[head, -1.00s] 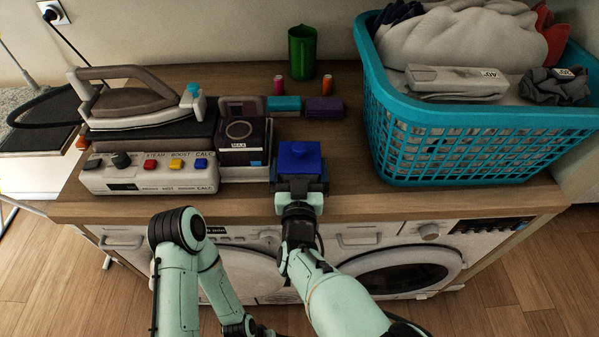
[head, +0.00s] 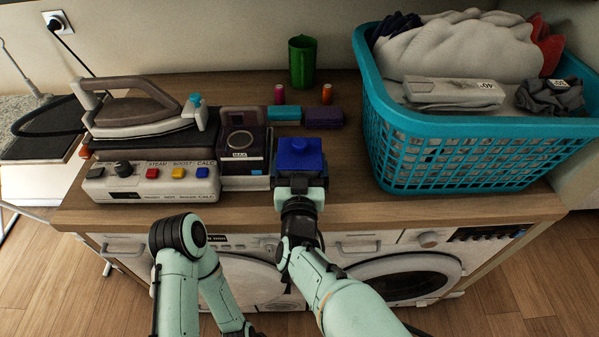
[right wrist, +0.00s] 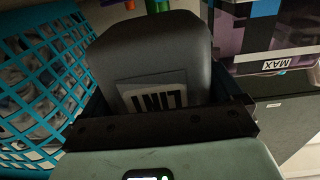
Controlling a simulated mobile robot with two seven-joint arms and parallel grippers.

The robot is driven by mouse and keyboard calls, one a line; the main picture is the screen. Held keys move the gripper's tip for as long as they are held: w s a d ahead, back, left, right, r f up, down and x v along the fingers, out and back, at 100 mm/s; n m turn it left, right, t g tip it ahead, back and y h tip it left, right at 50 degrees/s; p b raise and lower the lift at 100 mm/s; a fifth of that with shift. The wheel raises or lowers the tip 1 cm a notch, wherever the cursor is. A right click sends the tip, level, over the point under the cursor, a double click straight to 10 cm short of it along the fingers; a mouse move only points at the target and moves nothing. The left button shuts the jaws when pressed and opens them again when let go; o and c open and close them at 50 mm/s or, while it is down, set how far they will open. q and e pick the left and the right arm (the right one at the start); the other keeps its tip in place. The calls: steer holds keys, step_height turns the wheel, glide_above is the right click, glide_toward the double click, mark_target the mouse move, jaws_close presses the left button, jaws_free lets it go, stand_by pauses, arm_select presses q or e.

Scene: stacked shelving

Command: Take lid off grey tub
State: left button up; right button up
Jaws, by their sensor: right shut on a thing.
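The grey tub (right wrist: 150,60) with a "LINT" label fills the middle of the right wrist view, label upside down, just beyond my gripper. In the head view the tub is hidden beneath the lid and gripper. Whether lid and tub still touch cannot be told. My left arm (head: 180,240) is folded low before the counter; its gripper cannot be made out.
A teal laundry basket (head: 470,150) stands close on the right. A steam-iron station (head: 150,180) and a dark MAX box (head: 243,145) are on the left. Behind are teal (head: 284,113) and purple (head: 323,117) blocks, small spools and a green cup (head: 302,62).

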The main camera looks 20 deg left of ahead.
mark_target(300, 141)
step_height(300, 141, up, 16)
steer(key=p, duration=0.4)
steer(key=shift+p, duration=0.3)
steer(key=o, duration=0.3)
steer(key=c, duration=0.7)
